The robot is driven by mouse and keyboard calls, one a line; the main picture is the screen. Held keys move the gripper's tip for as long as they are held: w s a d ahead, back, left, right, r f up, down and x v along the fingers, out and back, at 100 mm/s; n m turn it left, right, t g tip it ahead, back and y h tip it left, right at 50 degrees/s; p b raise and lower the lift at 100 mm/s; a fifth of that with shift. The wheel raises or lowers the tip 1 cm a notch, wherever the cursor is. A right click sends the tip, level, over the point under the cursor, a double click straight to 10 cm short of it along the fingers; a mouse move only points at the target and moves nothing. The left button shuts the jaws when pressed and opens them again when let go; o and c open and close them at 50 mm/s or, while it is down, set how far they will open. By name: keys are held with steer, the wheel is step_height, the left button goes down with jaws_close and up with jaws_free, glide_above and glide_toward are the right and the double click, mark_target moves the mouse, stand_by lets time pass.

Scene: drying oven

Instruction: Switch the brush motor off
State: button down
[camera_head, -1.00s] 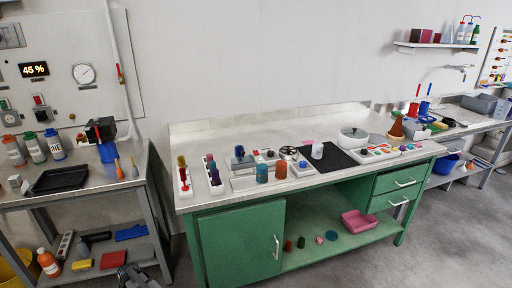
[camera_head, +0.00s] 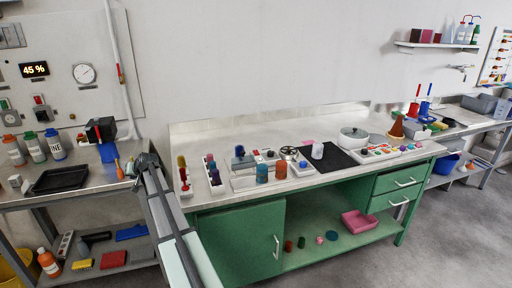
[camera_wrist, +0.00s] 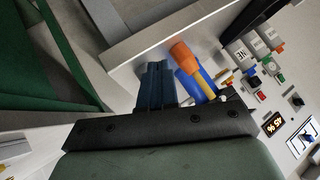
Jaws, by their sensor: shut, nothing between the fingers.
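No switch is labelled as the brush motor's, so I cannot tell which one it is. A wall switch with a red top (camera_head: 39,101) and a switch box with a green part (camera_head: 4,104) sit on the wall panel at the left. A dark machine with a red part (camera_head: 104,131) stands at the back of the left metal table, beside a blue tub (camera_head: 108,152). My gripper (camera_head: 147,160) is over the gap between the left table and the green bench. In the wrist view its fingers (camera_wrist: 157,82) are together and empty, near the blue and orange items.
The left table holds several labelled bottles (camera_head: 34,147) and a black tray (camera_head: 60,179). The green bench (camera_head: 330,115) carries racks, a white pot (camera_head: 353,137) and a black mat (camera_head: 332,160). A 45 % display (camera_head: 34,69) is on the wall.

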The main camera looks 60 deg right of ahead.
steer(key=s+d+r+n, duration=0.2)
steer(key=d+r, duration=0.3)
steer(key=d, duration=0.4)
step_height(320, 180, up, 11)
steer(key=n+g, duration=0.9)
steer(key=n, duration=0.7)
glide_above(256, 151)
steer(key=s+a, duration=0.1)
steer(key=s, duration=0.1)
steer(key=shift+y, duration=0.3)
steer(key=f, duration=0.4)
steer(key=w+f, duration=0.1)
steer(key=f, duration=0.4)
steer(key=w+d+f, duration=0.1)
steer(key=f, duration=0.3)
steer(key=shift+f, duration=0.15)
